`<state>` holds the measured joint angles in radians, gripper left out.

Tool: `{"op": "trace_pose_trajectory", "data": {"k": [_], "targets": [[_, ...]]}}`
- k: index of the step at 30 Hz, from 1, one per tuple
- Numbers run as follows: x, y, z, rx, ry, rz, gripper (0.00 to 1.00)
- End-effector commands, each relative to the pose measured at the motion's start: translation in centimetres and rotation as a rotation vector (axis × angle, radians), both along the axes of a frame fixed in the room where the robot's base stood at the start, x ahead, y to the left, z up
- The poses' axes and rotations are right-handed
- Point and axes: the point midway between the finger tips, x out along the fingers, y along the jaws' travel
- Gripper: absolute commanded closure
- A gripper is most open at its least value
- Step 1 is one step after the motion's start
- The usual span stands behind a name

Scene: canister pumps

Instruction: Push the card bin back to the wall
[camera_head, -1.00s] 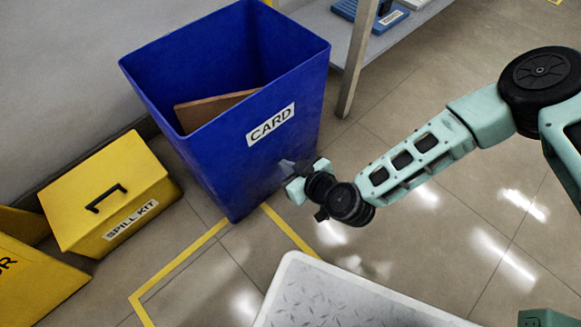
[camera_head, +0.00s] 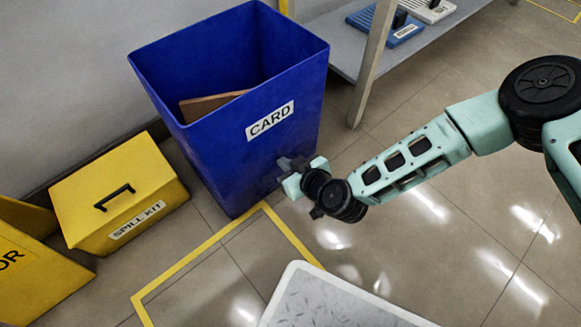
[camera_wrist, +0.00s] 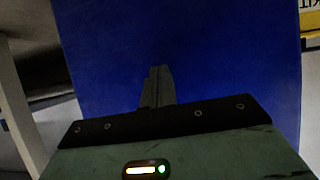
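The card bin (camera_head: 262,150) is a tall blue open-topped bin with a white CARD label, standing upright near the grey wall (camera_head: 75,80). Brown card (camera_head: 212,104) lies inside. The bin's base is just behind the corner of a yellow floor line. How much gap is left to the wall is hidden behind the bin. My gripper (camera_head: 287,164) is low at the bin's front right face, below the label, and seems to touch it. In the wrist view my fingers (camera_wrist: 157,86) are together with nothing between them, and the blue face fills most of the picture.
A yellow spill kit box (camera_head: 120,195) stands left of the bin, with another yellow object (camera_head: 35,270) further left. A grey shelf (camera_head: 345,55) with a leg (camera_head: 370,65) stands to the right of the bin. Tiled floor is clear at the right.

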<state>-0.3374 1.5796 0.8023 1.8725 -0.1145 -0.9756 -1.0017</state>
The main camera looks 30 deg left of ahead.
Motion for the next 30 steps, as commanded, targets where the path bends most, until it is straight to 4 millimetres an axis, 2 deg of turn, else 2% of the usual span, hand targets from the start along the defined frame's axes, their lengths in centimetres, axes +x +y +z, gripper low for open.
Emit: {"op": "trace_pose_trajectory", "data": {"k": [6, 18, 30], "targets": [[0.4, 0.9, 0.1, 0.001, -0.002, 0.0, 1.0], [0.5, 1.1, 0.1, 0.002, -0.003, 0.0, 1.0], [1.5, 3.1, 0.1, 0.002, -0.003, 0.0, 1.0]]}}
